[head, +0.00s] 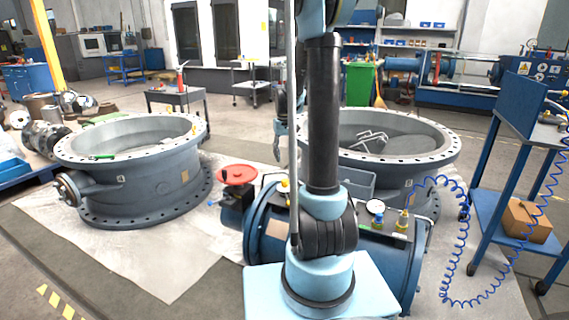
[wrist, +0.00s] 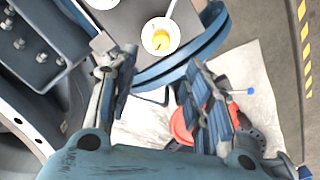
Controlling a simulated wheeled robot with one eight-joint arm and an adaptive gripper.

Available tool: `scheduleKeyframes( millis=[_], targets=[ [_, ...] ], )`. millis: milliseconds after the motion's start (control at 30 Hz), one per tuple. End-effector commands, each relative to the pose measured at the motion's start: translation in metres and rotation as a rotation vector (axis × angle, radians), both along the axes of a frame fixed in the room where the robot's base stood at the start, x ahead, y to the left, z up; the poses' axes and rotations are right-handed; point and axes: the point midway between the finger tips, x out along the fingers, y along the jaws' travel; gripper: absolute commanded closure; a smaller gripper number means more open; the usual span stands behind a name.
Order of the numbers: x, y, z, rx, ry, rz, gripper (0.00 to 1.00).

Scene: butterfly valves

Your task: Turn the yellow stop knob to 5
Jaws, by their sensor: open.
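The yellow stop knob (head: 283,186) appears as a small yellow piece on top of the blue actuator (head: 262,222) in the head view, partly hidden by my arm. In the wrist view a pale round piece with a yellow centre (wrist: 160,38), which looks like this knob, sits on a grey plate. No scale numbers can be read. My gripper (wrist: 158,64) is open and empty in the wrist view. Its fingers stand to either side below the yellow piece, apart from it. In the head view part of my gripper (head: 281,140) shows above the knob.
A red handwheel (head: 238,175) stands left of the actuator; it also shows in the wrist view (wrist: 183,125). Large grey valve bodies (head: 140,175) stand left and behind. A coiled blue hose hangs right.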

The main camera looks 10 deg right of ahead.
Motion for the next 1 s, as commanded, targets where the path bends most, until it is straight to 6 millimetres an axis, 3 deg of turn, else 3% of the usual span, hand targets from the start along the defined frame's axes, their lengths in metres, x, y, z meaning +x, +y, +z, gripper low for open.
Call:
scheduleKeyframes(
  millis=[300,533,733,1000],
  targets=[
    [0.000,0.000,0.038,0.001,0.000,-0.391,0.54],
    [0.000,-0.001,0.049,0.000,-0.001,-0.538,0.54],
    [0.000,-0.001,0.032,0.000,-0.001,-0.544,0.54],
    [0.000,-0.001,-0.010,0.000,-0.001,-0.542,0.54]
  ],
)
